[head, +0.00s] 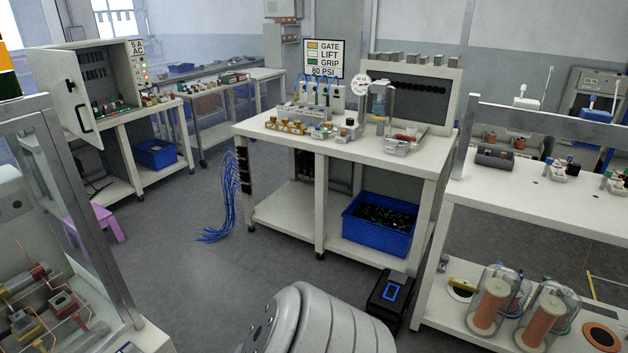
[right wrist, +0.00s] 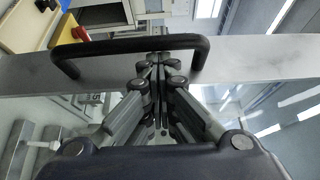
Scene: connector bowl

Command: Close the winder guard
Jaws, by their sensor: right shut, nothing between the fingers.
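In the right wrist view, a black U-shaped handle (right wrist: 110,47) is fixed to a grey metal bar (right wrist: 255,70), which looks like the guard's frame. My right gripper (right wrist: 158,60) is shut and empty, its fingertips at the handle's grip, between its two ends. I cannot tell whether they touch the handle or the bar. In the head view, a grey metal frame (head: 88,215) with a clear panel stands at the left, with copper-coloured parts (head: 50,310) behind it. I cannot tell whether this is the same guard. My left gripper is not in view.
A white workbench (head: 370,155) with a blue bin (head: 380,222) underneath stands in the middle. Another bench (head: 530,195) is at the right, with glass-domed coils (head: 490,305) below it. A purple stool (head: 98,222) stands at the left. The grey floor (head: 200,275) between is mostly clear.

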